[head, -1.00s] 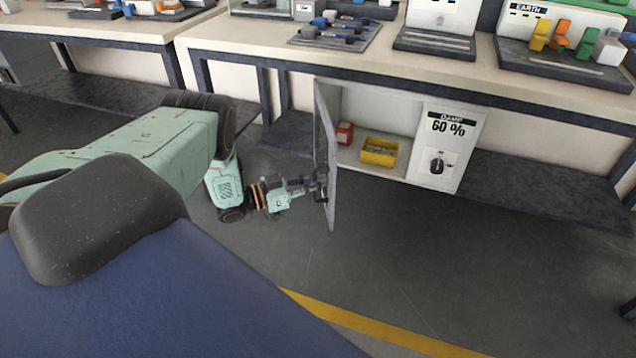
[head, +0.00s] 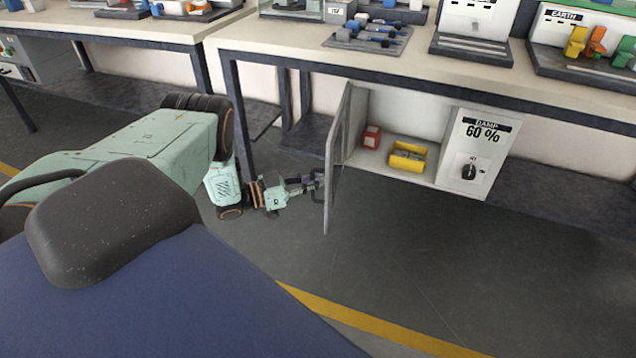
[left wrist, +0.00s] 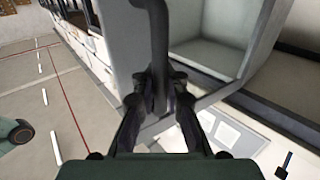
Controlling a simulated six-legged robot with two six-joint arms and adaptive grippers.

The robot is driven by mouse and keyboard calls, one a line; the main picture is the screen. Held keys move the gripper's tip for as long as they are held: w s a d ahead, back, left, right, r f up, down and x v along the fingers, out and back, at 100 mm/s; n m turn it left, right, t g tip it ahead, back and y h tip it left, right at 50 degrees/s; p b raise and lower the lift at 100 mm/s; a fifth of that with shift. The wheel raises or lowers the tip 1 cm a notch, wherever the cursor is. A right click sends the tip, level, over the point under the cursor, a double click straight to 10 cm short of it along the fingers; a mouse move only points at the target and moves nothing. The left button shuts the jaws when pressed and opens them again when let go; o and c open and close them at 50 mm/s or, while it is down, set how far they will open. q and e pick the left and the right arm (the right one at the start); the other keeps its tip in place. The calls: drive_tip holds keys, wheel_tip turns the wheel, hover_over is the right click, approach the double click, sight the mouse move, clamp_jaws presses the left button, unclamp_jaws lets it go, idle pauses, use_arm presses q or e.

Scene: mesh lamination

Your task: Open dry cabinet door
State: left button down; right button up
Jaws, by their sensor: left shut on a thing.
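The dry cabinet (head: 476,150) hangs under the bench, with a white panel reading "DAMP 60 %" and a black dial. Its door (head: 336,170) stands swung open at the cabinet's left side, seen nearly edge-on. My left gripper (head: 316,184) is at the door's outer face. In the left wrist view it (left wrist: 159,92) is shut on the dark door handle (left wrist: 158,40), with a finger on each side. Inside the cabinet are a red box (head: 371,137) and a yellow bin (head: 407,157). My right gripper is not in view.
The bench (head: 430,70) above carries several trays and devices. A bench leg (head: 240,115) stands close to my left arm. A dark lower shelf (head: 550,205) runs to the right of the cabinet. The floor (head: 420,265) in front is clear, with a yellow line.

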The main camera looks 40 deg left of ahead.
use_arm(q)
drive_tip(key=shift+s+a+f, duration=0.3)
drive_tip(key=shift+s+a, duration=0.3)
drive_tip(key=shift+a, duration=0.15)
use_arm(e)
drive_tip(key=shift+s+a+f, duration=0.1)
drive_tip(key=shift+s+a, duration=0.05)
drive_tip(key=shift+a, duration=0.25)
use_arm(q)
drive_tip(key=c, duration=1.8)
unclamp_jaws()
drive_tip(key=shift+c, duration=0.2)
drive_tip(key=o, duration=0.3)
drive_tip(key=shift+r, duration=0.25)
drive_tip(key=shift+o, duration=0.7)
drive_tip(key=shift+w+a, duration=0.1)
drive_tip(key=shift+w, duration=0.05)
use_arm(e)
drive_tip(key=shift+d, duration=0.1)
use_arm(q)
drive_tip(key=v, duration=1.2)
